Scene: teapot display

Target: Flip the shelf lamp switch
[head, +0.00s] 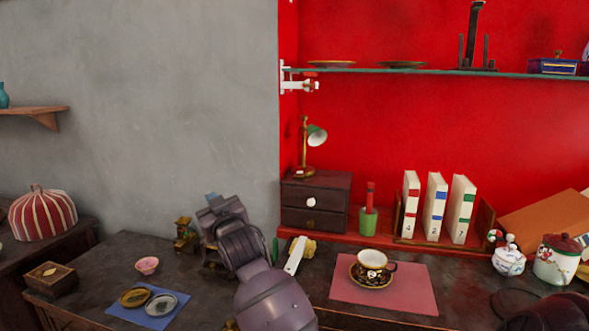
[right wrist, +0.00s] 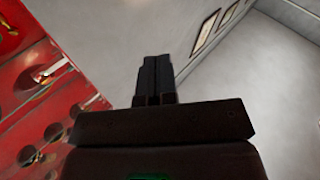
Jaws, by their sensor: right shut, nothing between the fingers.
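A small brass lamp with a green shade (head: 316,135) stands on top of a dark two-drawer cabinet (head: 316,203) against the red back wall. A small pale spot shows at the lamp's base, too small to tell if it is a switch. My right gripper (head: 212,200) is in front of the grey wall, left of and lower in the picture than the lamp, apart from it. In the right wrist view its fingers (right wrist: 155,80) are together and empty. The lamp cannot be made out in that view. My left gripper is not in view.
A glass shelf (head: 430,71) with a white bracket (head: 300,86) hangs above the lamp. Numbered books (head: 435,208), a green pot (head: 368,222) and a teacup (head: 374,260) on a pink mat (head: 420,290) stand to the right. A small ornament (head: 185,235) stands close left of my gripper.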

